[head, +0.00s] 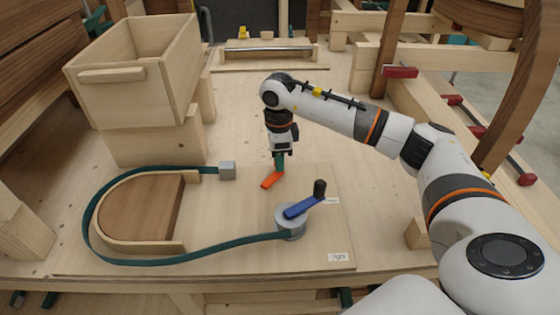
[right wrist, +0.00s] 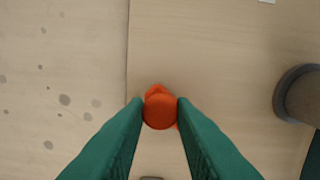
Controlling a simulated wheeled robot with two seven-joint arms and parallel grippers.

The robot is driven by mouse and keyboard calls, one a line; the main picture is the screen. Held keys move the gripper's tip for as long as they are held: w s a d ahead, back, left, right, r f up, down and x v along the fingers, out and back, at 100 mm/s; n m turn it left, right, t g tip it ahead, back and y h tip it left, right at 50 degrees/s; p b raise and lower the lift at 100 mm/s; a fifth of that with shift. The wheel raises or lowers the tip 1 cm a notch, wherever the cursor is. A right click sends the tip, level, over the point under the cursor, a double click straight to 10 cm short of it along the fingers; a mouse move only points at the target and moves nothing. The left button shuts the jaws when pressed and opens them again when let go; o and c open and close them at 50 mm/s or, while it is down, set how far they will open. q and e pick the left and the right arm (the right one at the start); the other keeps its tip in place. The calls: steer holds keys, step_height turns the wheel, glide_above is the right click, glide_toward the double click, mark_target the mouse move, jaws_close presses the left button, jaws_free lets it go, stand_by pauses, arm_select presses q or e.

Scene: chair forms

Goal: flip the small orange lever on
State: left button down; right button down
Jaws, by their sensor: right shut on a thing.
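The small orange lever (head: 271,180) lies on the light wooden board, just beyond the grey round winch with its blue crank arm (head: 305,207). My right gripper (head: 279,163) comes straight down onto the lever's far end. In the right wrist view the green fingertips of my right gripper (right wrist: 160,112) are closed on the lever's round orange knob (right wrist: 159,111). Most of the lever below the knob is hidden in that view. My left gripper is not in view.
A dark green strap (head: 170,262) runs from the winch around a curved wooden form (head: 140,208) to a grey block (head: 227,170). A wooden box (head: 135,75) stands on blocks at the back left. A dark knob (head: 319,188) tops the blue crank.

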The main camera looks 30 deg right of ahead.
steer(key=c, duration=1.2)
jaws_free()
step_height(320, 180, up, 12)
steer(key=b, duration=0.1)
steer(key=shift+b, duration=0.35)
steer(key=shift+r, duration=0.1)
